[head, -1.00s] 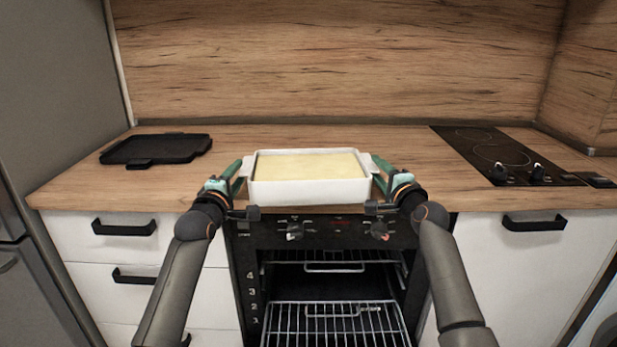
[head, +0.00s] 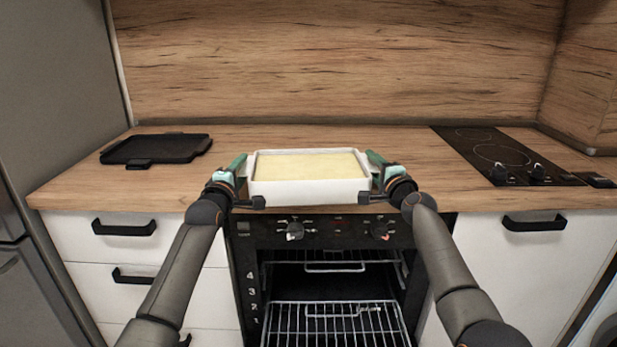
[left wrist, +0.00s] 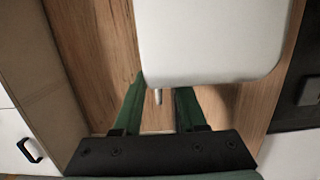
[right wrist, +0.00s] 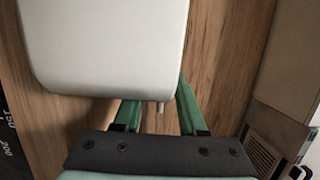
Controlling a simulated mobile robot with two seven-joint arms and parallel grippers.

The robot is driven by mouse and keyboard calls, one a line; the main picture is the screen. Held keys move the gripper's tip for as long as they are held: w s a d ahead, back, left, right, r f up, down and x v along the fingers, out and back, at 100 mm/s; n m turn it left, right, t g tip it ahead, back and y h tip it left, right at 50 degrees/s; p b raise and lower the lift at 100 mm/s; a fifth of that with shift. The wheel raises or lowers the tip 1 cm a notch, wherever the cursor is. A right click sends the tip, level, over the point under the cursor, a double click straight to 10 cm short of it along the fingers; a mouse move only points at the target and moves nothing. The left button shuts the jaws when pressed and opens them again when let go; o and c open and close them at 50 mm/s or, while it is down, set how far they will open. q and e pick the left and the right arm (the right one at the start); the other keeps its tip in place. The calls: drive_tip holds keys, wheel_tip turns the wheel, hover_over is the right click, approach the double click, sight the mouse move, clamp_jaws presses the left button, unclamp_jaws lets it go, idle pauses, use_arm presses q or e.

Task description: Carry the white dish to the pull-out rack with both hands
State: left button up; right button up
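The white dish (head: 310,191) has a pale yellow filling and sits level at the counter's front edge, above the oven. My left gripper (head: 241,165) is at its left end and my right gripper (head: 374,163) at its right end. In the left wrist view the green fingers (left wrist: 158,100) are apart, with a thin end tab of the dish between them. The right wrist view shows the same, with fingers (right wrist: 158,105) spread on both sides of a tab. The pull-out rack (head: 335,322) is a wire grid extending from the open oven below the dish.
A black griddle pan (head: 155,149) lies on the counter at the left. A black hob (head: 500,155) with knobs is at the right. The oven control panel (head: 335,230) is just below the dish. An upper wire rack (head: 335,267) is inside the oven.

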use_arm(q)
clamp_jaws()
use_arm(e)
clamp_jaws()
idle(0.4)
idle(0.5)
